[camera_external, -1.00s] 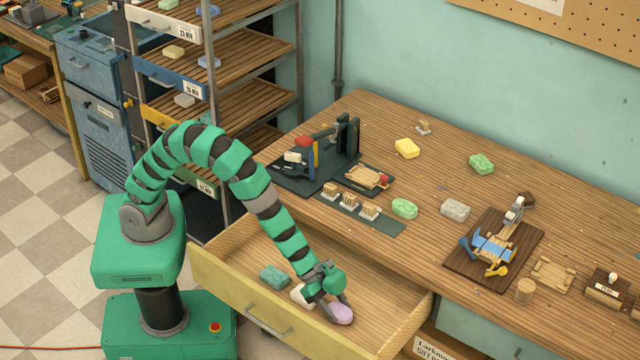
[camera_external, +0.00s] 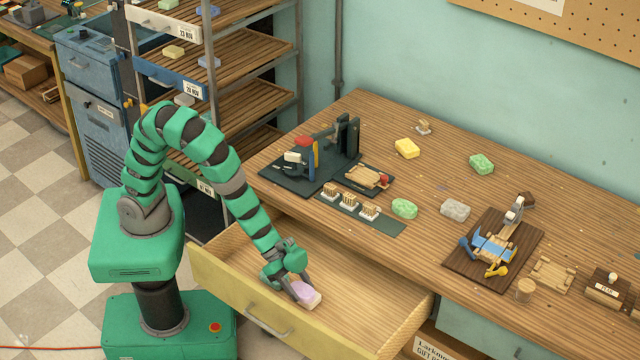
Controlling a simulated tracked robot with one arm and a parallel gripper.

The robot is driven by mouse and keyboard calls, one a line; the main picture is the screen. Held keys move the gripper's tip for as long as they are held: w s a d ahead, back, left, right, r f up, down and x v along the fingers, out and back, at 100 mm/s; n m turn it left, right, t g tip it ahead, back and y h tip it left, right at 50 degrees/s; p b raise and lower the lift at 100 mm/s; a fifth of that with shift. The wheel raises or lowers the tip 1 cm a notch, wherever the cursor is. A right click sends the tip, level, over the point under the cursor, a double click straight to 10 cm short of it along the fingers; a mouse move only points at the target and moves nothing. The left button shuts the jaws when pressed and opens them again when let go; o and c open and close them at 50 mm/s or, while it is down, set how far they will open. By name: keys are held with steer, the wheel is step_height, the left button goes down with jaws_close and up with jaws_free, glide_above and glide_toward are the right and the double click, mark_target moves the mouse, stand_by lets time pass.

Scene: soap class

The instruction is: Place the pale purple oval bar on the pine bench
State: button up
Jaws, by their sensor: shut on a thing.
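The pale purple oval bar (camera_external: 303,290) is between the jaws of my gripper (camera_external: 304,291), over the open drawer (camera_external: 375,290). A whitish bar (camera_external: 316,301) shows just beside and below it, partly hidden; I cannot tell whether the two touch.
On the bench lie a yellow bar (camera_external: 407,148), green bars (camera_external: 404,208) (camera_external: 481,163) and a grey bar (camera_external: 455,210). A dark press stand (camera_external: 325,165) is at left, a tool board (camera_external: 493,250) at right. A rack (camera_external: 250,100) stands at left.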

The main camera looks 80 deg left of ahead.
steer(key=shift+s+a, duration=0.55)
steer(key=shift+s, duration=0.3)
steer(key=shift+w+a+b, duration=0.15)
steer(key=shift+a+b, duration=0.05)
steer(key=shift+b, duration=1)
steer(key=b, duration=0.3)
steer(key=shift+s+a, duration=0.25)
steer(key=shift+a, duration=0.1)
steer(key=shift+s+a+b, duration=0.1)
steer(key=shift+s+b, duration=0.3)
steer(key=shift+b, duration=0.75)
steer(key=shift+s+r+b, duration=0.15)
steer(key=shift+s+b, duration=0.45)
steer(key=shift+b, duration=0.25)
